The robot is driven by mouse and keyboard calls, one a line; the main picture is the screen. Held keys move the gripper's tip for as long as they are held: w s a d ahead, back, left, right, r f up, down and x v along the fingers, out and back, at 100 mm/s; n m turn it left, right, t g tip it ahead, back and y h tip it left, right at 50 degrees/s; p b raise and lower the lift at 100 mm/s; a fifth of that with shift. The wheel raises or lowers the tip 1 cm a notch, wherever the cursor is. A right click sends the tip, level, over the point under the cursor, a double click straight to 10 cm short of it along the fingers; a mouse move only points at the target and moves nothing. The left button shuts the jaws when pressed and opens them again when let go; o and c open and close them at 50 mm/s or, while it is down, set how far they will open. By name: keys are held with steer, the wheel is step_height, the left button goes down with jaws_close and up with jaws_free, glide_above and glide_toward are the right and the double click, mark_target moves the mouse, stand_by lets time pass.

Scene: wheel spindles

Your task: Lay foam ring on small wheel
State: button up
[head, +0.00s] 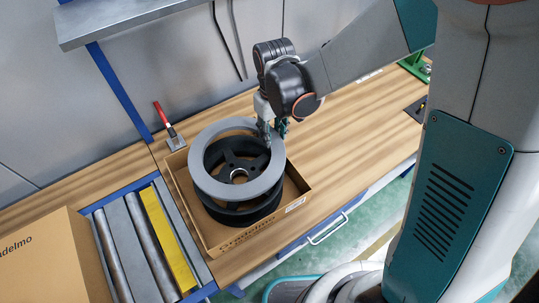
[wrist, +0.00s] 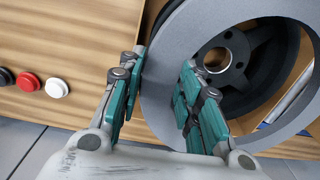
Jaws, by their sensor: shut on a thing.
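The foam ring (head: 197,162) is a flat grey ring above the black small wheel (head: 240,212). The wheel lies in an open cardboard box, its hub and spokes showing through the ring's opening. My gripper (head: 272,131) is shut on the ring's far right edge. In the wrist view, the teal fingers (wrist: 163,80) sit on either side of the ring's band (wrist: 155,112), with the wheel (wrist: 262,42) behind it. The ring covers part of the wheel's rim; I cannot tell whether they touch.
The cardboard box (head: 257,233) stands on the wooden bench (head: 345,135). A roller conveyor (head: 115,245) and another carton (head: 45,255) are at left. A red-handled tool (head: 167,123) stands behind the box. The bench right of the box is clear. Buttons (wrist: 28,82) show in the wrist view.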

step_height(320, 180, down, 9)
steer(key=b, duration=0.4)
steer(key=shift+r+b, duration=0.15)
steer(key=shift+b, duration=0.2)
steer(key=shift+c, duration=0.4)
steer(key=shift+r, duration=0.1)
steer(key=shift+c, duration=0.5)
steer(key=o, duration=1.1)
step_height(320, 180, up, 12)
steer(key=p, duration=0.3)
